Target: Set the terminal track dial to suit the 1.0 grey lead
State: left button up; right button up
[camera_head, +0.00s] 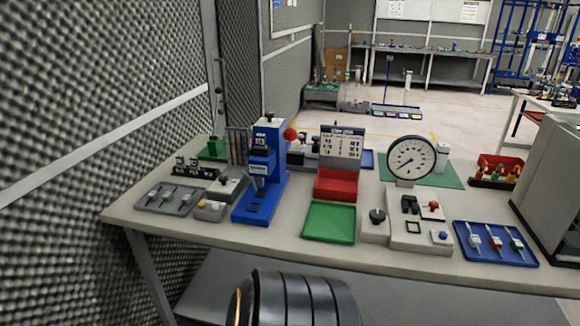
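A blue bench press (262,172) with a red ball handle (290,134) stands left of centre on the table. I cannot tell for sure which part is the terminal track dial. A black knob (377,215) sits on a small grey box right of the green tray, its setting too small to read. A blue tray (495,256) at the right holds three small leads with whitish, red and green parts. A grey tray (168,199) at the left holds several small grey pieces. I cannot tell which piece is the 1.0 grey lead. Neither gripper is in view.
A round gauge (411,157) stands behind a grey box with buttons (421,232). A chart board (342,147) stands behind a red bin (335,184). A green tray (329,222) is empty. A large grey case (553,180) bounds the right; a foam wall is at left.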

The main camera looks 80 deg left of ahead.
aim_at(223, 179)
jog(key=u, duration=2.5)
jog(key=i+j+u, duration=0.15)
jog(key=j+u, duration=0.3)
jog(key=i+j+u, duration=0.15)
jog(key=u, duration=0.3)
jog(key=i, duration=0.1)
